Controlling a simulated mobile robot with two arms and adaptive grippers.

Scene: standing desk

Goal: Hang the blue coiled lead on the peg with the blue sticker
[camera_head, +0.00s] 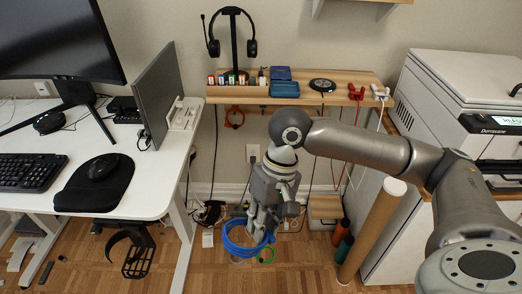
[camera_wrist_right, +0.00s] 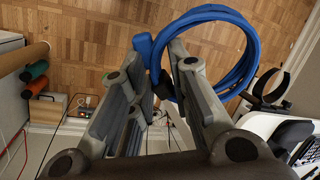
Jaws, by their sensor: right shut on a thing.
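The blue coiled lead (camera_head: 238,249) hangs low in the head view, in front of the wall and over the wooden floor. It also shows in the right wrist view (camera_wrist_right: 248,42) as a loop to the right of the fingers. My right gripper (camera_head: 260,222) points down and is shut on the lead; in the wrist view the fingertips (camera_wrist_right: 160,65) pinch one side of it. The shelf (camera_head: 345,83) is above and behind the gripper. An orange lead (camera_head: 234,124) hangs below the shelf's left part. I cannot make out the peg with the blue sticker. My left gripper is not in view.
The white desk (camera_head: 150,180) with a grey divider (camera_head: 160,90) stands at left. A headset stand (camera_head: 234,45) and several small items are on the shelf.

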